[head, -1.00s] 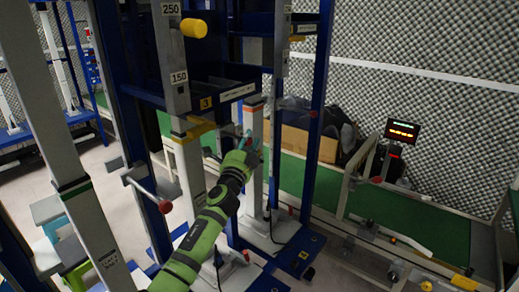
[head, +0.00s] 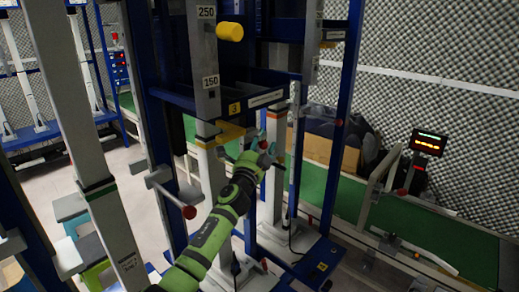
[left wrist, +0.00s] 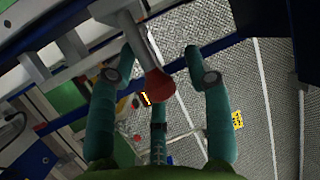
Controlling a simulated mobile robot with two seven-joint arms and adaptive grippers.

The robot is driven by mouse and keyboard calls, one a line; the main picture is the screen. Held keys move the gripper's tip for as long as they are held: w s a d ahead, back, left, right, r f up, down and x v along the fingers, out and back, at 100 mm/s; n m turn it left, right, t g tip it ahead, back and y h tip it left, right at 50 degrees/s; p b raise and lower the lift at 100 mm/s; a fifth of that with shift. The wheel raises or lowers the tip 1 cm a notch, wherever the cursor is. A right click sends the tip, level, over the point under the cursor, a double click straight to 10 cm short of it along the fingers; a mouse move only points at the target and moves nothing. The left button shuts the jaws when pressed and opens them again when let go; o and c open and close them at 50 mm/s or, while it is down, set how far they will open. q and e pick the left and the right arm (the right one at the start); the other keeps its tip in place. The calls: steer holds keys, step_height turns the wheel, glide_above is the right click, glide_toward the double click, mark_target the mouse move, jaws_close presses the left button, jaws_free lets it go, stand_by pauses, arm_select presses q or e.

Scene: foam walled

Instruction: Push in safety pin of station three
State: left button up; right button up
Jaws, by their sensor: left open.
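Station three is the blue frame with a yellow "3" label (head: 234,108) on its crossbar, in the middle of the head view. My left gripper (head: 265,154) is open just right of and below that label, in front of a grey post. A red knob (head: 263,145) shows at its fingers. In the left wrist view, a red knob (left wrist: 160,86) on a grey rod lies between the spread teal fingers of my left gripper (left wrist: 160,52). Whether the fingers touch it I cannot tell. How far the pin is in cannot be seen. My right gripper is not in view.
A lever with a red ball (head: 189,212) sticks out left of my arm. A yellow knob (head: 230,31) is on the upright above. A green conveyor (head: 425,225) and a lit display (head: 429,142) stand at the right. A grey post (head: 85,150) stands at the left.

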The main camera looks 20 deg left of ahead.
arm_select(q)
steer(key=v, duration=1.1)
steer(key=shift+s, duration=0.4)
steer(key=shift+f, duration=0.2)
